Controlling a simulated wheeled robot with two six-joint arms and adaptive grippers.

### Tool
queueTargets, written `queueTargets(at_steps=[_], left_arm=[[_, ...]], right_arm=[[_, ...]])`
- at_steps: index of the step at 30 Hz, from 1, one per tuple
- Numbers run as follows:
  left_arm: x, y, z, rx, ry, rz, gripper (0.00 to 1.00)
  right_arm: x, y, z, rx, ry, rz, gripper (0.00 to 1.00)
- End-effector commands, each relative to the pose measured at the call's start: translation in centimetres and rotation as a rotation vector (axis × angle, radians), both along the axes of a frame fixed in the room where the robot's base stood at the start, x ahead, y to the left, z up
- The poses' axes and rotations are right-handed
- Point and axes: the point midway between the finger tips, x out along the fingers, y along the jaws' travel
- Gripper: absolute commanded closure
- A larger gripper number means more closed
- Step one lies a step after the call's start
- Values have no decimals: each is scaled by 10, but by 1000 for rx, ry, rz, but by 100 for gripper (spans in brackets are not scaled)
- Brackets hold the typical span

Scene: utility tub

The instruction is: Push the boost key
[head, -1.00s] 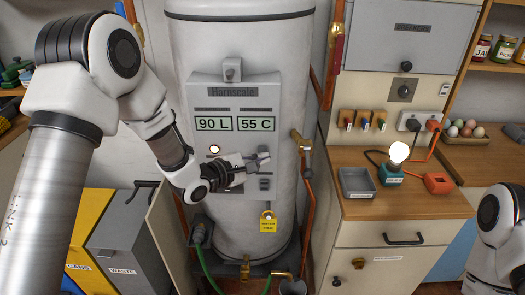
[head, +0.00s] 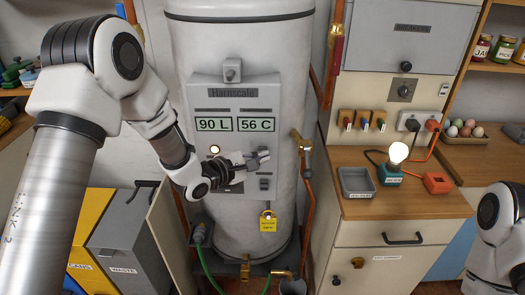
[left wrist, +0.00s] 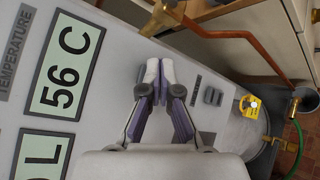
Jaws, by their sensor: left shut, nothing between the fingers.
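The grey control panel (head: 235,97) sits on the front of a white tank (head: 240,40). Its displays read 90 L (head: 214,125) and 56 C (head: 256,124); the 56 C display (left wrist: 66,70) also shows in the left wrist view. A round lamp (head: 214,149) glows at the panel's left. My left gripper (head: 264,158) is shut and empty in front of the panel, below the displays; its closed fingertips (left wrist: 160,72) show in the wrist view. A pair of small grey keys (head: 265,183) lies below the fingers. No boost label is readable; my gripper hides part of the panel.
A copper pipe and brass valve (head: 303,144) run along the tank's right side. A yellow tag (head: 268,222) hangs below the panel. A wooden counter (head: 420,203) with a grey tray (head: 356,181) and lit bulb (head: 398,152) stands to the right.

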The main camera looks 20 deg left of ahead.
Motion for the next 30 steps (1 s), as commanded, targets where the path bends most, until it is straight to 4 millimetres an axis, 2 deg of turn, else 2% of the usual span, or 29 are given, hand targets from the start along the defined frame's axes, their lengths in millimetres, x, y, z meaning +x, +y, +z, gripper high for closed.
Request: queueTargets(at_steps=[30], left_arm=[[7,2,0,0,0,0,100]], right_arm=[[0,0,4,0,0,0,100]])
